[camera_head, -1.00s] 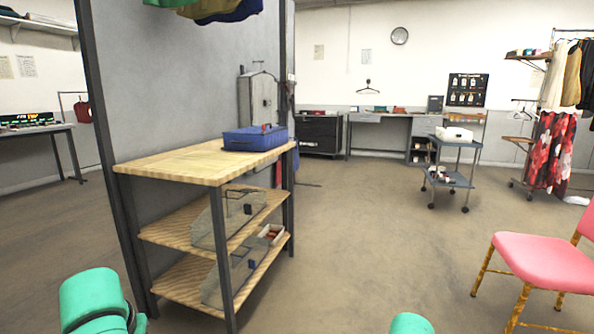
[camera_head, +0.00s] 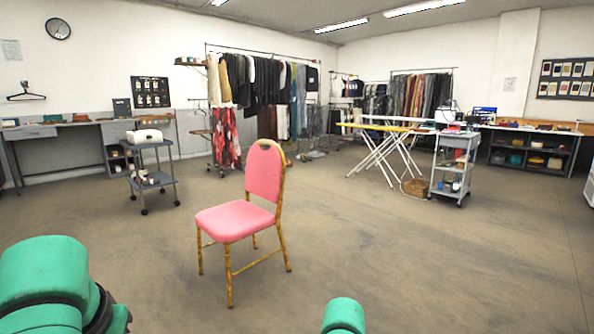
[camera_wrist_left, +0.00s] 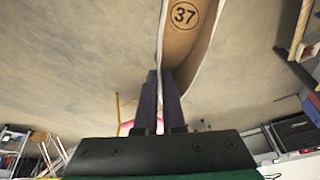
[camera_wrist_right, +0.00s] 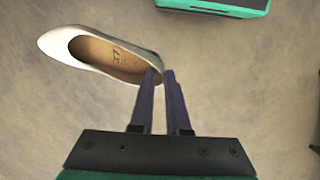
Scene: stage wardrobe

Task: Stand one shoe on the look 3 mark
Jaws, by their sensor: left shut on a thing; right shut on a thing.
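My left gripper (camera_wrist_left: 160,74) is shut on one shoe (camera_wrist_left: 182,48), a pale one with a tan face marked 37 in a circle. Only part of this shoe shows; its far end is cut off by the top of the left wrist view. My right gripper (camera_wrist_right: 161,74) is shut on the heel end of another shoe (camera_wrist_right: 72,54), white outside with a tan insole, its toe pointing to the upper left. Both shoes are held above the floor. In the head view only my green arm parts show, not the grippers or shoes. I see no look 3 mark.
A pink chair (camera_head: 240,222) stands on the open floor ahead. A grey trolley (camera_head: 152,180) with a white case is behind it, left. Clothes racks (camera_head: 262,100), an ironing board (camera_head: 380,128) and a white cart (camera_head: 452,165) stand farther back. Floor to the right is clear.

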